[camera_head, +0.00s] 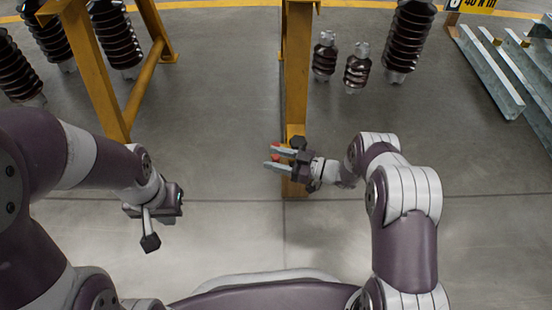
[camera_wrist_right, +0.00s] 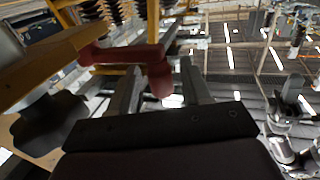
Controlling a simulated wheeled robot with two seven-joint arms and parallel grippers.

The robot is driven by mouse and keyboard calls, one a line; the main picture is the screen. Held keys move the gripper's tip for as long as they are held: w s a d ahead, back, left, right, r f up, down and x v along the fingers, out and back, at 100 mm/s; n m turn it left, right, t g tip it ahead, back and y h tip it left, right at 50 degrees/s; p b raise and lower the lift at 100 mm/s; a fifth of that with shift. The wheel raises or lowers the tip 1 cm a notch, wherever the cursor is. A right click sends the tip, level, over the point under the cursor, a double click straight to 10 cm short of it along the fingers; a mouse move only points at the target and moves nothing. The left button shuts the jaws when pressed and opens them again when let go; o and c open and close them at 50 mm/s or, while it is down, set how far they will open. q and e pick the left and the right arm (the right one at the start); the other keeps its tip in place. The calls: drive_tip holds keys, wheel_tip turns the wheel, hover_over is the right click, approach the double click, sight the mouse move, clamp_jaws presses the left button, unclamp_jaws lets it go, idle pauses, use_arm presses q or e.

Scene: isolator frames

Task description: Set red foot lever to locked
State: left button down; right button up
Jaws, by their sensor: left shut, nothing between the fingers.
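The red foot lever (camera_wrist_right: 125,55) sits on the yellow frame's foot in the right wrist view. It runs left to right, and its rounded end bends down beside the left finger, in line with the gap between the fingers. In the head view only small red bits (camera_head: 276,157) of it show around my right gripper. My right gripper (camera_head: 270,158) is open, its fingers spread at the lever; contact cannot be told. It also shows in the right wrist view (camera_wrist_right: 158,85). My left gripper (camera_head: 150,242) is shut and empty, hanging over bare floor at the left.
A yellow post (camera_head: 296,80) rises behind the lever. A yellow stand (camera_head: 105,80) is at the upper left beside dark ribbed insulators (camera_head: 115,40). A dark knob (camera_wrist_right: 45,122) is close to my right gripper.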

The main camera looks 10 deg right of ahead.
drive_tip(key=p+v, duration=0.5)
drive_tip(key=v, duration=0.7)
drive_tip(key=shift+s+d, duration=0.2)
drive_tip(key=shift+d, duration=0.1)
drive_tip(key=shift+f, duration=0.1)
